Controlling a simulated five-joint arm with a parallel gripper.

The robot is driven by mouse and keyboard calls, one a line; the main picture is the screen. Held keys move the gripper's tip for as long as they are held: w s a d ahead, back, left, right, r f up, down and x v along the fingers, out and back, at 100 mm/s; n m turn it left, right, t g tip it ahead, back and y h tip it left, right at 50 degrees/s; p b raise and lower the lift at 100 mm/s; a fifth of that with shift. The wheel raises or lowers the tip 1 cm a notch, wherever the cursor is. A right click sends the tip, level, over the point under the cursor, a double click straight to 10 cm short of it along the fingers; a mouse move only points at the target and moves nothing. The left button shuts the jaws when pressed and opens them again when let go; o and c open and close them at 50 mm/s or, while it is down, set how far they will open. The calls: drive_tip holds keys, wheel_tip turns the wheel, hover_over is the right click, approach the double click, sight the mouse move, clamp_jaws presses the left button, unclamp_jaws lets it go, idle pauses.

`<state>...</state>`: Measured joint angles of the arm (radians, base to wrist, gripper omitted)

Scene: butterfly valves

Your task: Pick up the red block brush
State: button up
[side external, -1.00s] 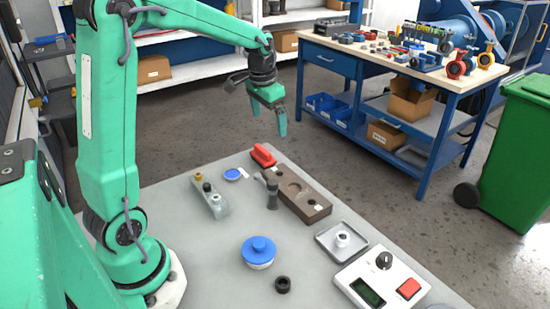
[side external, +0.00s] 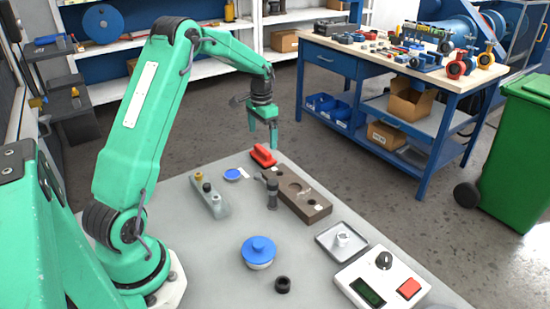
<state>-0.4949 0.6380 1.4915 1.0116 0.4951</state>
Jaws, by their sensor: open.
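The red block brush (side external: 263,155) lies at the far edge of the grey table, beside the upper end of a brown fixture block. It has a red body with a raised handle. My gripper (side external: 262,140) is open and empty, with its fingers pointing down. In the picture its fingertips are just above the brush. I cannot tell the exact gap between them.
A brown block (side external: 305,203) with a grey cylinder (side external: 272,195) beside it is close to the brush. A grey fixture (side external: 210,198) and a blue disc (side external: 232,174) lie to the left. A blue-topped part (side external: 259,251), tray (side external: 341,240) and control box (side external: 382,277) are nearer.

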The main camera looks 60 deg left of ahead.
sight(263, 149)
drive_tip(key=shift+d+f, duration=0.1)
drive_tip(key=shift+f, duration=3.75)
drive_tip(key=c, duration=0.7)
